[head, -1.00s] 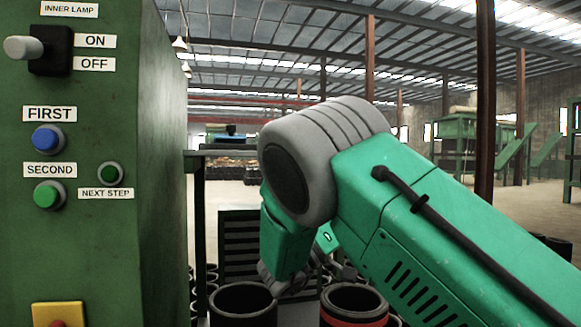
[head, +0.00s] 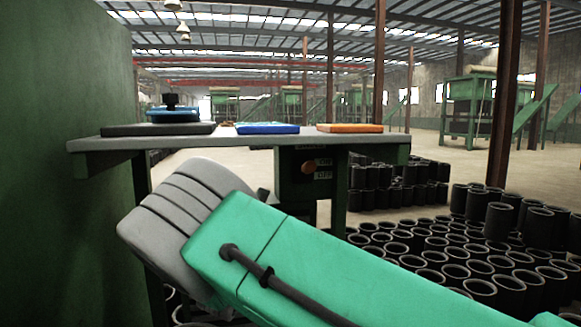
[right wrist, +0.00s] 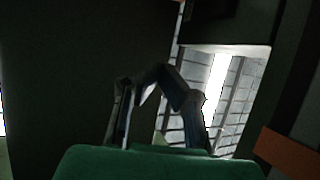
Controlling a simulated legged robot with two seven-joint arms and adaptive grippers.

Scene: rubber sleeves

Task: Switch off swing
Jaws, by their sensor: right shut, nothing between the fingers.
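A green box (head: 292,187) with a brownish-orange knob (head: 310,167) is under the tabletop in the head view. Small labels (head: 323,175) sit to the right of the knob, too small to read surely, and a label above it is partly hidden by the tabletop. My right arm crosses the lower foreground, left of and below the knob. It hides most of my right gripper in the head view. In the right wrist view my right gripper (right wrist: 141,84) is shut and empty, against a dark surface. My left gripper is not in view.
A grey table (head: 356,143) carries a black plate (head: 125,130) with a blue round part (head: 172,116), a blue plate (head: 267,128) and an orange plate (head: 349,128). A green cabinet wall (head: 65,170) stands left. Many black sleeves (head: 480,290) fill the floor at right.

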